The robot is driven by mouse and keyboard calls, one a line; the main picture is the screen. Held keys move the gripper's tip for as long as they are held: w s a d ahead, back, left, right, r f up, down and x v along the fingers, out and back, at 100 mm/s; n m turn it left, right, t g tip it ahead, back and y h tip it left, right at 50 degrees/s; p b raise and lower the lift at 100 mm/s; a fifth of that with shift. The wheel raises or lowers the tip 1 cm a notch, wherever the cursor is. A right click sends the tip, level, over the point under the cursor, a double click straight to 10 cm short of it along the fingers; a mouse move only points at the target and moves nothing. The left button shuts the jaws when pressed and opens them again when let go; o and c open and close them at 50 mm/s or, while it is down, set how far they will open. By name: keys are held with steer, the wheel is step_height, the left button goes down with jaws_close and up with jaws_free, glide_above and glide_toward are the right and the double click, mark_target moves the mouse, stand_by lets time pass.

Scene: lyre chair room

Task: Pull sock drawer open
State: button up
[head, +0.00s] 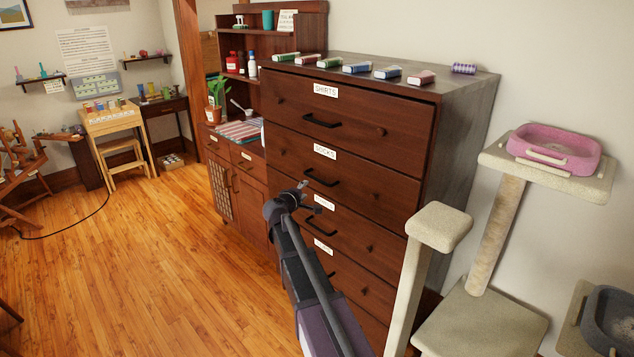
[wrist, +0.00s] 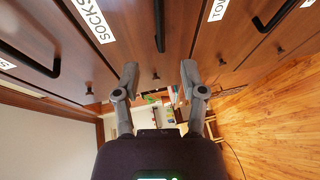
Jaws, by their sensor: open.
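The sock drawer (head: 360,180) is the second drawer down in a tall dark wooden dresser, under a white SOCKS label (head: 324,152). It looks shut, flush with the other drawer fronts. Its black bar handle (head: 321,178) is in the middle of the front. My gripper (head: 303,186) is close to the handle, slightly left of and below it in the head view. In the wrist view, my gripper (wrist: 159,76) is open and empty. The sock handle (wrist: 160,24) shows there above the gap between the fingers, apart from both. The SOCKS label (wrist: 91,18) is to its left.
The shirts drawer (head: 350,110) is above, and two lower drawers are partly hidden by my arm. A cat tree (head: 440,227) stands close at right. A cabinet (head: 235,185) adjoins at left.

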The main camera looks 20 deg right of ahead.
mark_target(317, 180)
steer(key=b+x, duration=0.2)
steer(key=x, duration=1)
steer(key=shift+w+d+f, duration=0.1)
steer(key=shift+f, duration=0.05)
jaws_close()
